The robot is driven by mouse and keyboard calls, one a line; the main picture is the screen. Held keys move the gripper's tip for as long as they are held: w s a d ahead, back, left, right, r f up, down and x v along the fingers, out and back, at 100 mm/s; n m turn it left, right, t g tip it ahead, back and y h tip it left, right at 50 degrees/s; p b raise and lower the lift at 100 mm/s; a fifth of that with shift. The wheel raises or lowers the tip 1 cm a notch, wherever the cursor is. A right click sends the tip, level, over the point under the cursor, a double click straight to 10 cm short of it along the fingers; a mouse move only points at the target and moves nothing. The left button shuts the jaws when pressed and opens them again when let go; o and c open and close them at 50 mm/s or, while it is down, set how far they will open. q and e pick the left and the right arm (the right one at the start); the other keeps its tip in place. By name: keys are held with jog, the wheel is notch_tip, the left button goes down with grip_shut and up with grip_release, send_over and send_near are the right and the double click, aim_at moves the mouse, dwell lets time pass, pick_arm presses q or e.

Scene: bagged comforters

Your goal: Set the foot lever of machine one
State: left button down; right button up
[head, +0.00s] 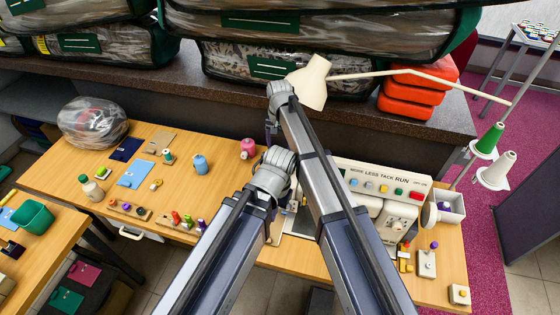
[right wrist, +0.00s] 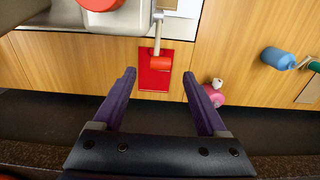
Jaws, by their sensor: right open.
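Machine one appears to be the cream machine (head: 398,187) with a button panel on the wooden table, partly hidden by my arms. Part of its body shows at the top left of the right wrist view (right wrist: 75,20). There a thin metal rod ends in a red lever tip (right wrist: 155,63), over a red plate (right wrist: 154,83). My right gripper (right wrist: 158,84) is open and empty, its fingers short of the lever tip in the picture. In the head view it hangs beyond the table's back edge (head: 271,130). My left gripper (head: 270,205) is low over the table, its fingers mostly hidden.
A pink spool (right wrist: 213,92) stands near the right finger, with a blue bottle (right wrist: 278,58) farther right. A dark counter (head: 190,85) with bagged comforters (head: 110,43) runs behind the table. A beige lamp (head: 313,82) and red stacked boxes (head: 410,98) stand there.

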jog(key=shift+w+f, duration=0.2)
jog(key=shift+f, duration=0.25)
jog(key=shift+w, duration=0.1)
jog(key=shift+f+b, duration=0.15)
jog(key=shift+b, duration=0.2)
notch_tip(320, 180, down, 8)
jog(key=b, duration=0.7)
jog(key=shift+r, duration=0.25)
grip_shut()
dwell(0.5)
